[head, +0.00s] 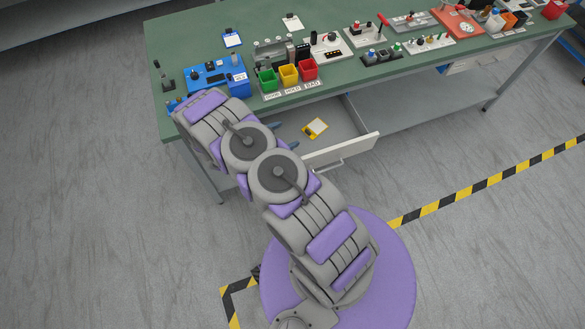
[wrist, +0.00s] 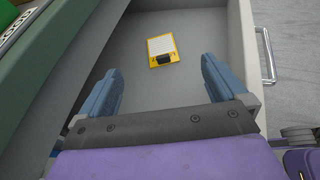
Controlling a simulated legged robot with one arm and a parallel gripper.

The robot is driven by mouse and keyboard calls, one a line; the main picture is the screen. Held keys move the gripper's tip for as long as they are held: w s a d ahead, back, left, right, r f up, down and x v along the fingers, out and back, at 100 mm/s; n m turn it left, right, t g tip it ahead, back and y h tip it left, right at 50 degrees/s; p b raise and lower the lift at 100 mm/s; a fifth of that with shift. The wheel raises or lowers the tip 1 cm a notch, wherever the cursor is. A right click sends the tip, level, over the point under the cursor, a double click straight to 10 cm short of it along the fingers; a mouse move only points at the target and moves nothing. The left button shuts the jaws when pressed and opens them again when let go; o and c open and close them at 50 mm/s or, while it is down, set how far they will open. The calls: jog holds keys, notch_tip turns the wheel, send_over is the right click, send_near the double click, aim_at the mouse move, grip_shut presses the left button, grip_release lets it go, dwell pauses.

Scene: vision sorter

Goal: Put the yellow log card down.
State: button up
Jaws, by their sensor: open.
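The yellow log card (head: 315,128), a small yellow board with a white sheet and a dark clip, lies flat on the floor of the open drawer (head: 348,122). In the wrist view the card (wrist: 161,45) lies beyond my fingertips, near the drawer's far end, touching neither finger. My gripper (wrist: 160,70) is open and empty, its two blue fingers spread wide over the drawer. In the head view only the fingertips of my gripper (head: 287,136) show, left of the card; my arm hides the rest.
The green workbench (head: 210,45) stands over the drawer, its edge close beside my arm. Green (head: 268,79), yellow (head: 289,76) and red bins (head: 308,69) and a blue device (head: 215,78) stand near that edge. The drawer floor around the card is clear.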

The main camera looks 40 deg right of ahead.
jog(key=s+a+r+m+g+y, duration=0.1)
jog(key=s+r+m+g+y, duration=0.3)
jog(key=r, duration=1)
jog(key=s+a+r+m+g, duration=0.1)
jog(key=s+r+m+g, duration=0.1)
jog(key=s+r+m, duration=0.8)
jog(key=s+a+r+m+t+y, duration=0.2)
jog(key=s+a+r+m+y, duration=0.2)
jog(key=s+a+r+y, duration=0.5)
jog(key=s+a+r, duration=0.6)
jog(key=s+r, duration=0.1)
jog(key=s, duration=0.2)
jog(key=shift+s+a+t+y, duration=0.25)
jog(key=shift+a+t+y, duration=0.05)
jog(key=shift+a+t, duration=0.1)
jog(key=shift+d, duration=0.1)
